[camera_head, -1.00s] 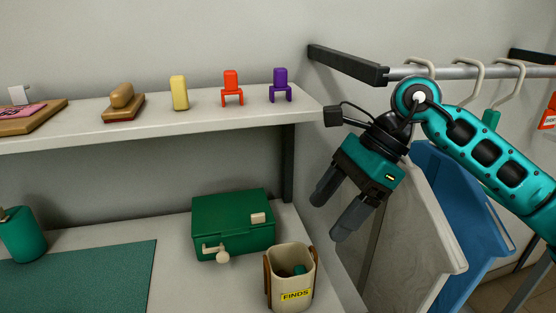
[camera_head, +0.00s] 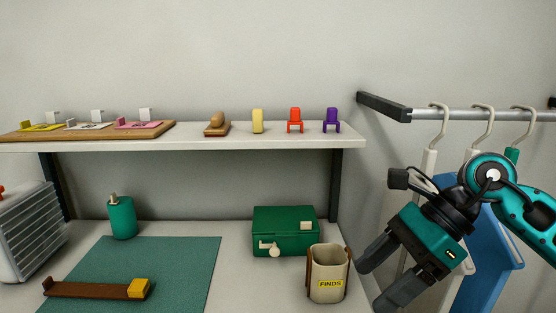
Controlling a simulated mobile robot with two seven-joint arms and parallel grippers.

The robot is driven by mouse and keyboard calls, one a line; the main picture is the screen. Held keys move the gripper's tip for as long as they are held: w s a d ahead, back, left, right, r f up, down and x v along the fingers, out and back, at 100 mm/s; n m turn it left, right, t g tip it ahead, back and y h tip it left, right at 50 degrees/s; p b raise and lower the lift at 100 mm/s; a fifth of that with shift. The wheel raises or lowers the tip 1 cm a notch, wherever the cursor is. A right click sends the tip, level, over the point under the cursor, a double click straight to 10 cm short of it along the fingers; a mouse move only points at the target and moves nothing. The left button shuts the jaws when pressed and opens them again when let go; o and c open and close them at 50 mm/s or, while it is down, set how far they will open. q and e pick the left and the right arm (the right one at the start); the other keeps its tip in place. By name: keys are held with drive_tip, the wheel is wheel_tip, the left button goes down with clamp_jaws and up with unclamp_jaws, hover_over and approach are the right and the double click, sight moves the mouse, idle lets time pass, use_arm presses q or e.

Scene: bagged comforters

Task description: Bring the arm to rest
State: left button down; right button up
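My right gripper (camera_head: 379,280) is at the lower right of the head view. It points down and to the left, with its two dark fingers apart and nothing between them. It appears in front of the hanging bags and to the right of the cream FINDS bin, not touching the bin. My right arm (camera_head: 522,212) comes in from the right edge. My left gripper is out of the picture.
A rail (camera_head: 470,115) holds several hangers, with white and blue (camera_head: 487,262) bags behind my arm. The FINDS bin (camera_head: 328,274) and green box (camera_head: 285,231) stand on the lower surface. The upper shelf (camera_head: 200,142) carries small items. A brown strap (camera_head: 90,290) lies on the green mat (camera_head: 180,265).

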drive_tip(key=s+a+m+y, duration=0.1)
drive_tip(key=a+m+y, duration=0.8)
drive_tip(key=a+y, duration=0.15)
drive_tip(key=w+d+f+m+t+h, duration=0.1)
drive_tip(key=d+f+m+t+h, duration=0.4)
drive_tip(key=m, duration=0.7)
drive_tip(key=w+d+f+m+t+h, duration=0.1)
drive_tip(key=d+f+m+t+h, duration=0.15)
drive_tip(key=f+m+t, duration=0.65)
drive_tip(key=d+f+m+t+h, duration=0.3)
drive_tip(key=f+m+t+h, duration=0.15)
drive_tip(key=m, duration=0.95)
drive_tip(key=s+d+f+m+g+h, duration=0.3)
drive_tip(key=s+f+m+g, duration=0.4)
drive_tip(key=s+f, duration=0.4)
wheel_tip(320, 180, down, 3)
drive_tip(key=shift+f+h, duration=0.2)
drive_tip(key=shift+h, duration=0.65)
